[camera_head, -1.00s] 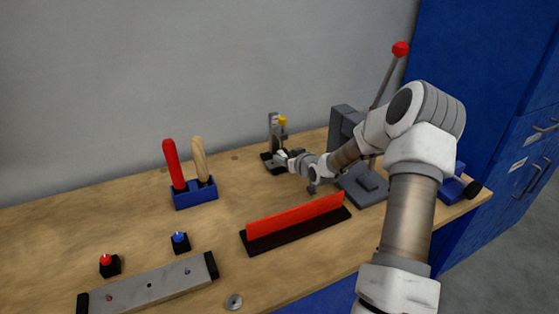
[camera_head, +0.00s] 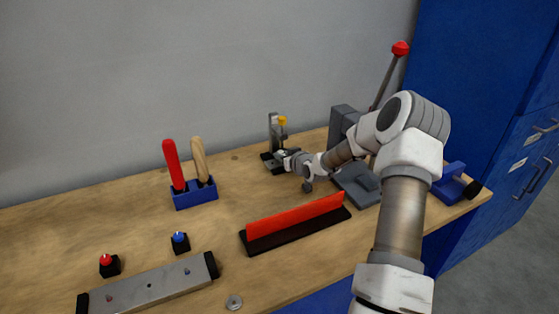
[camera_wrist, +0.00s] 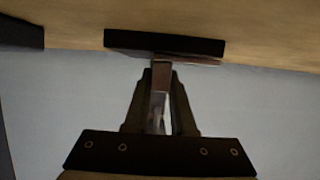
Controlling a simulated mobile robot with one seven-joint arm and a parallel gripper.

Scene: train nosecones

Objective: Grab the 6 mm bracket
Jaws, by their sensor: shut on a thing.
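My gripper (camera_wrist: 161,78) is shut on a thin, shiny metal piece (camera_wrist: 161,100), which I take to be the 6 mm bracket. The piece runs between the two dark fingers, and its far end reaches a flat metal part by a black base. In the head view my gripper (camera_head: 288,157) is at the small fixture (camera_head: 274,140) with a yellow top, near the back of the bench. The bracket is too small and too hidden there to make out. Whether it still touches the fixture, I cannot tell.
On the wooden bench (camera_head: 120,225), a red strip on a black base (camera_head: 295,222) lies in front of my arm. A grey press with a red-knobbed lever (camera_head: 388,78) stands to the right. A blue holder (camera_head: 195,197) with two handles is to the left.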

